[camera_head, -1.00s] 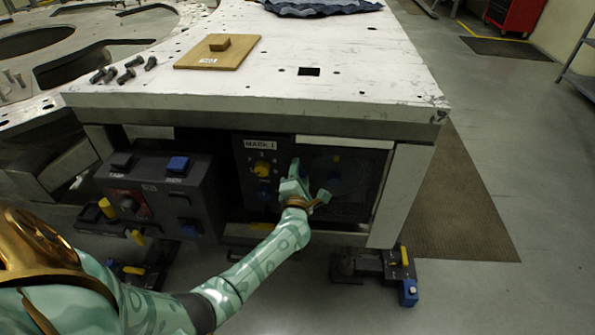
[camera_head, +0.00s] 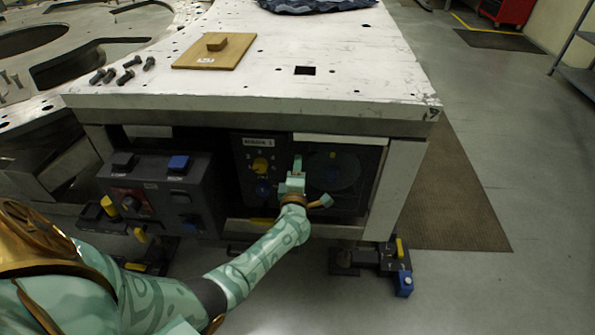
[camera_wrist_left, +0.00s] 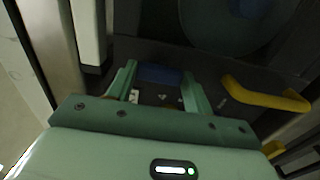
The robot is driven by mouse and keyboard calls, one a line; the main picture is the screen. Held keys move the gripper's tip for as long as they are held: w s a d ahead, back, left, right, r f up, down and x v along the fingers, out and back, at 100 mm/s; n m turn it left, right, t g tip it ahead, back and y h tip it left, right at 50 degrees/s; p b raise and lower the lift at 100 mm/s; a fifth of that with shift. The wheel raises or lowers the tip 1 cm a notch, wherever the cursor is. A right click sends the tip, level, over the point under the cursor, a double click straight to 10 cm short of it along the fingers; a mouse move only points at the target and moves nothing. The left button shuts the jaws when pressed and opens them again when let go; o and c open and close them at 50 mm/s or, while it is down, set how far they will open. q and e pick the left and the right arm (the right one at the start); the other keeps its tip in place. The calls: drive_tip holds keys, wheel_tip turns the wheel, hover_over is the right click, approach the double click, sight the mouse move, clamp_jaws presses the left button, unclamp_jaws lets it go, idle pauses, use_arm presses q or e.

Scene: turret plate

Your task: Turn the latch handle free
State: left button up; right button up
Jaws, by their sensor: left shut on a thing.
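My left gripper (camera_head: 297,172) is at the dark front under the white table, between the knob panel (camera_head: 247,180) and a dark round disc (camera_head: 333,172). In the left wrist view its two fingers (camera_wrist_left: 160,78) are on either side of a blue part, which appears to be the latch handle (camera_wrist_left: 160,73), and are shut on it. The gripper hides this part in the head view. A curved yellow bar (camera_wrist_left: 262,95) is right of the fingers in the wrist view, apart from them. My right gripper is out of view.
The panel has a yellow knob (camera_head: 260,165) and a blue knob (camera_head: 263,188). A dark control box (camera_head: 160,190) stands to the left. The white table top (camera_head: 350,90) overhangs the gripper, and a table leg (camera_head: 398,190) is to the right. Bolts (camera_head: 125,76) and a wooden plate (camera_head: 215,50) lie on top.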

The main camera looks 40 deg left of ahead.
use_arm(q)
drive_tip(key=o, duration=1)
drive_tip(key=p+v, duration=0.4)
drive_tip(key=v, duration=1.2)
drive_tip(key=shift+s+p, duration=0.2)
drive_tip(key=shift+p, duration=0.15)
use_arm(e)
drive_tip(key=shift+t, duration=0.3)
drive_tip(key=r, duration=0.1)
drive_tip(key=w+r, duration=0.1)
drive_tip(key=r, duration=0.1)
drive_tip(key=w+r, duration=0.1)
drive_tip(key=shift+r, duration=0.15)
use_arm(q)
drive_tip(key=shift+f, duration=0.1)
